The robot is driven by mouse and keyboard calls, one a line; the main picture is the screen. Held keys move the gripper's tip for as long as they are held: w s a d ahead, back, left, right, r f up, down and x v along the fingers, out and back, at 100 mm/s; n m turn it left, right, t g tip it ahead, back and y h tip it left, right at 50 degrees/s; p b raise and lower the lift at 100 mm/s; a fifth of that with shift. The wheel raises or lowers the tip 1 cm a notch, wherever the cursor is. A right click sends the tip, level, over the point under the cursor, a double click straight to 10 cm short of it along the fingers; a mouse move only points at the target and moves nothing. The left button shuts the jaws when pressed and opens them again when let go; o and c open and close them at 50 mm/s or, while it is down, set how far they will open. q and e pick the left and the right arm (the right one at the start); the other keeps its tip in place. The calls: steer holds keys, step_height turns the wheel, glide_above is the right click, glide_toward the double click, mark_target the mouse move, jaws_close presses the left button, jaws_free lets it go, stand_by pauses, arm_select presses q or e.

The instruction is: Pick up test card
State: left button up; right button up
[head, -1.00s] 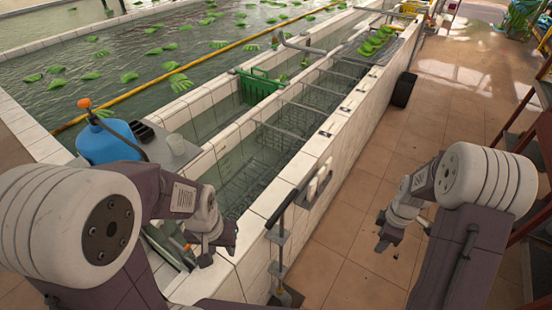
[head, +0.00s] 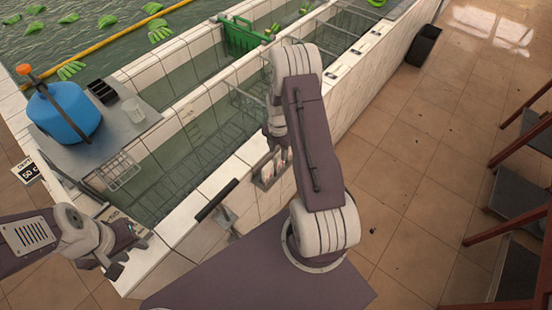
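No test card can be made out for certain. A small pale item with reddish marks (head: 283,158) shows at a metal holder (head: 266,181) on the near tiled wall; it may be the card, but it is too small to tell. My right gripper (head: 272,150) points down right over this holder. My own arm hides part of the spot, and I cannot tell whether the fingers are open or touch anything. My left gripper (head: 128,258) is at the lower left, by the near end of the tiled tank, with its fingers apart and nothing visible between them.
Tiled troughs (head: 203,122) of water run away from me. A blue sprayer tank (head: 64,112) and a clear cup (head: 134,110) stand on a grey shelf.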

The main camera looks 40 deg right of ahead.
mark_target(280, 162)
steer(key=shift+f, duration=0.4)
steer(key=shift+d+f, duration=0.25)
steer(key=shift+f, duration=0.15)
steer(key=f+p, duration=0.1)
steer(key=f, duration=0.1)
steer(key=f+p, duration=0.1)
steer(key=f, duration=0.1)
steer(key=shift+d+f, duration=0.2)
steer(key=shift+f, duration=0.1)
steer(key=shift+w+f, duration=0.1)
steer(key=shift+f, duration=0.15)
jaws_close()
